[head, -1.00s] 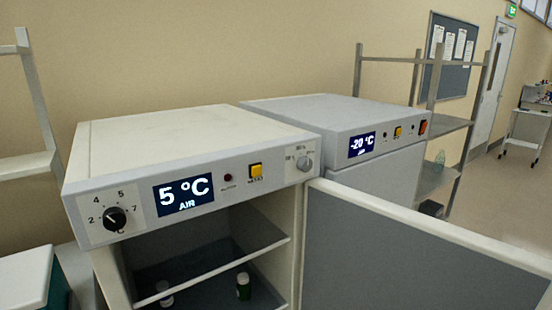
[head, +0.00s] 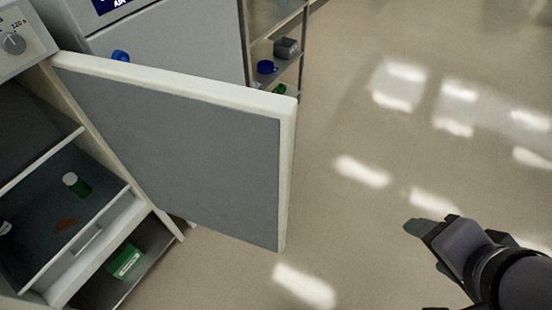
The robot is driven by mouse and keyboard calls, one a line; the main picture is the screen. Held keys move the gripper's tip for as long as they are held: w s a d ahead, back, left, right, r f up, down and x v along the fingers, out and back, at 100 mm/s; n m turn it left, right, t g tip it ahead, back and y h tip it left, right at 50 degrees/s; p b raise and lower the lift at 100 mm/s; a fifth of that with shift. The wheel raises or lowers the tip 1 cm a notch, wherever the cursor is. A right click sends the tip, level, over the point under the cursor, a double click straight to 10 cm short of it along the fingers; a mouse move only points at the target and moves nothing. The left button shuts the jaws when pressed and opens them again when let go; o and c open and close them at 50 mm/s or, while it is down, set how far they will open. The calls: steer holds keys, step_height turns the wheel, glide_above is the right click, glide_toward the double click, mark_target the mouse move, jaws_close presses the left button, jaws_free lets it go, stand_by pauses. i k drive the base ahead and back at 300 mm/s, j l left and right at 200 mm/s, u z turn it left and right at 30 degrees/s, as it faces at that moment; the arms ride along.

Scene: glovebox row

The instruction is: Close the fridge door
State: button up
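The fridge door (head: 180,135) stands wide open, swung out to the right of the fridge body. It has a grey inner panel and a pale rim, with its free edge (head: 288,170) over the floor. The open fridge (head: 70,85) at the left shows shelves holding a green bottle with a white cap (head: 76,184) and a green box (head: 125,262). My gripper (head: 428,246) is at the lower right, above the floor, well apart from the door's free edge. Nothing shows in its fingers, but their gap is not clear from this angle.
A second grey unit (head: 190,45), with a blue knob-like item (head: 120,56) by its front, stands behind the door. A metal rack (head: 302,50) holds a blue item (head: 266,67) and a grey box (head: 286,47). The floor (head: 350,230) between door and gripper is clear.

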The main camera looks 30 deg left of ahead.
mark_target(216, 156)
steer(key=i+l+u, duration=0.2)
steer(key=i, duration=0.3)
steer(key=i+l+u, duration=0.25)
steer(key=i+u, duration=0.2)
steer(key=u, duration=0.3)
steer(key=i+u, duration=0.2)
steer(key=u, duration=0.25)
steer(key=i+u, duration=0.2)
steer(key=u, duration=0.3)
steer(key=i+l+u, duration=0.15)
steer(key=u, duration=0.3)
steer(key=i+l+u, duration=0.1)
steer(key=l+u, duration=0.15)
steer(key=u, duration=0.25)
steer(key=i+l+u, duration=0.1)
steer(key=l+u, duration=0.15)
steer(key=u, duration=0.2)
steer(key=l+u, duration=0.25)
steer(key=u, duration=0.25)
steer(key=i+l+u, duration=0.1)
steer(key=l+u, duration=0.25)
steer(key=i+l+u, duration=0.1)
steer(key=l+u, duration=0.25)
steer(key=j+u, duration=0.15)
steer(key=j, duration=1.1)
steer(key=i, duration=0.05)
